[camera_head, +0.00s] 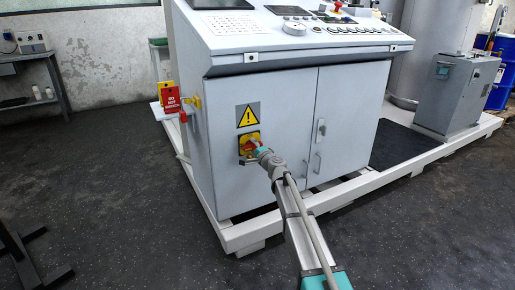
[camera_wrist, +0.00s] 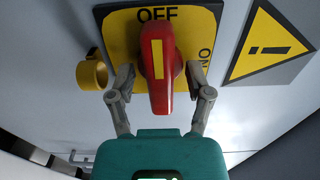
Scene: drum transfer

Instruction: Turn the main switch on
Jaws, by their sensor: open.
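The main switch is a red handle (camera_wrist: 157,65) with a yellow stripe, on a yellow plate (camera_wrist: 115,30) on the cabinet front. In the wrist view, the handle's stripe points towards the OFF mark (camera_wrist: 158,14) at the top; the ON mark (camera_wrist: 207,58) is at the right. My gripper (camera_wrist: 159,78) is open, with one finger on each side of the handle. I cannot tell whether either finger touches it. In the head view, my gripper (camera_head: 260,150) is at the switch plate (camera_head: 246,144) and hides part of the handle.
A yellow warning triangle (camera_head: 248,114) is above the switch in the head view. A yellow ring (camera_wrist: 92,73) sits beside the plate. The grey cabinet (camera_head: 343,115) stands on a white frame (camera_head: 350,187). A red tag (camera_head: 172,99) hangs at its left.

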